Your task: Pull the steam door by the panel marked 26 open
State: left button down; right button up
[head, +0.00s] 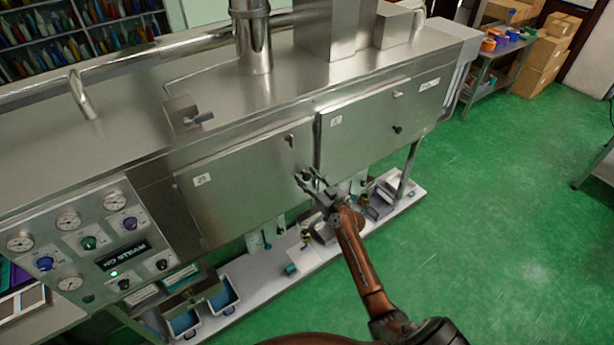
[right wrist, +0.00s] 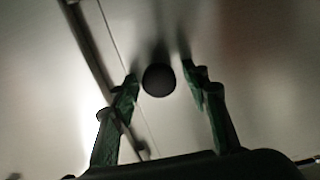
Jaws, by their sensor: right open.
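The steam door (head: 240,185) is a flat steel panel on the front of the long steel machine and looks shut. A small white label (head: 202,180) near its left edge seems to read 26. My right gripper (head: 311,181) is at the door's right edge, open. In the right wrist view, a round black knob (right wrist: 158,80) stands between the tips of the open fingers (right wrist: 160,73), with gaps beside it; I cannot tell whether it touches them. My left gripper is out of view.
A second door (head: 370,120) with its own black knob (head: 397,129) adjoins on the right. The gauge panel (head: 90,245) is at the left. A low shelf (head: 260,275) with bins and small parts runs below. The green floor (head: 500,200) at right is clear.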

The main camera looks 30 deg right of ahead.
jog(key=shift+w, duration=0.2)
grip_shut()
dwell(0.5)
